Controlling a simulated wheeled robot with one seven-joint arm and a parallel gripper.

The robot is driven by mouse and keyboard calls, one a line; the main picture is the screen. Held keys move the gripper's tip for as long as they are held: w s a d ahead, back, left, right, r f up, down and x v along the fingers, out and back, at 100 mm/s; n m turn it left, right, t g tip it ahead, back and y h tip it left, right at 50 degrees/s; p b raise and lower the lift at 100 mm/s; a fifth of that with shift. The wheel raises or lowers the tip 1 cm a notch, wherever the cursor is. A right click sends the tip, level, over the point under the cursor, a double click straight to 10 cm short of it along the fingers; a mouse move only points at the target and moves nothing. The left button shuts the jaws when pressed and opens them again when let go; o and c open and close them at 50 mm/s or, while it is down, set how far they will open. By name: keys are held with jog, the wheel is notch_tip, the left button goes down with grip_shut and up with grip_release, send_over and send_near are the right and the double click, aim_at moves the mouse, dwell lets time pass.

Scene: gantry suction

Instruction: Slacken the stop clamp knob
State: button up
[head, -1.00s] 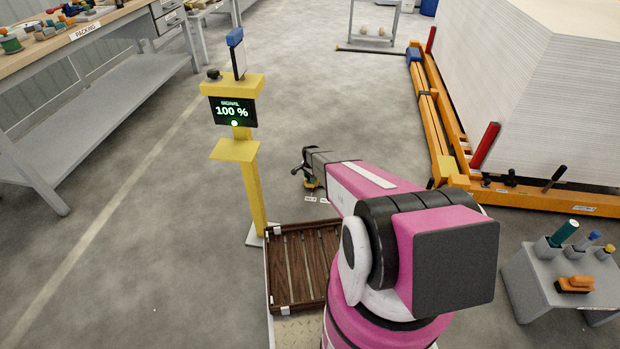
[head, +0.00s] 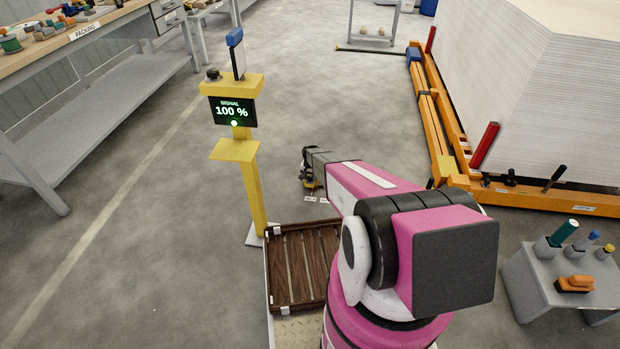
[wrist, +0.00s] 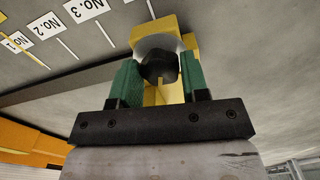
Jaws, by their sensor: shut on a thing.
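The stop clamp knob (wrist: 157,66) is a dark round knob on the yellow stop clamp (wrist: 154,32) in the wrist view. My gripper (wrist: 160,73) has its green finger pads on either side of the knob and is shut on it. In the head view my gripper (head: 309,171) is low, beyond my pink arm, and a bit of yellow shows (head: 313,185) below it. The knob itself cannot be made out in the head view.
Labels No.2 (wrist: 42,25) and No.3 (wrist: 86,9) lie beside the clamp. A yellow post (head: 254,190) with a screen reading 100 % (head: 232,111) stands left of my arm. An orange frame (head: 525,196) with a pale stack is at right, a small grey stand (head: 533,279) nearer.

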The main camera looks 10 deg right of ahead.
aim_at(310, 177)
dwell(0.4)
jog(key=o, duration=0.9)
notch_tip(310, 177, up, 11)
jog(key=shift+f, duration=0.1)
